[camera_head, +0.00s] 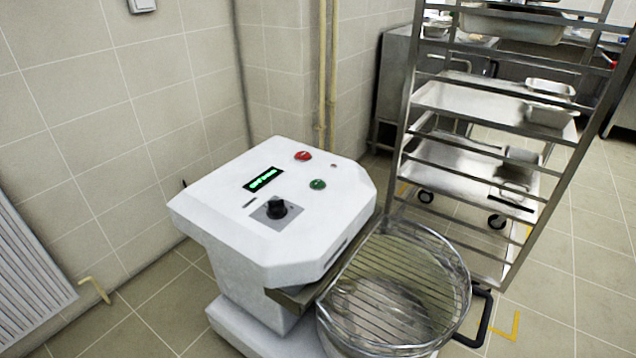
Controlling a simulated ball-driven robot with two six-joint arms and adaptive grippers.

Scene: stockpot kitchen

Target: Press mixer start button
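The white mixer (290,240) stands in the lower middle of the head view, with its control panel on the sloped top. A green button (318,184) sits towards the right of the panel. A red button (303,156) is just behind it. A lit green display (264,179) is to the left, and a black knob (275,207) on a grey plate is nearer to me. The metal bowl (385,315) with a wire guard (405,265) over it is at the mixer's right. The button labels are too small to read. Neither gripper is in view.
A metal rack (408,120) with trays stands at the right, behind the bowl. A black handle (478,318) sticks out beside the bowl. The tiled wall (90,110) and yellow pipes (328,80) are behind the mixer. A grey grille (30,275) is at the left. Tiled floor is open at lower right.

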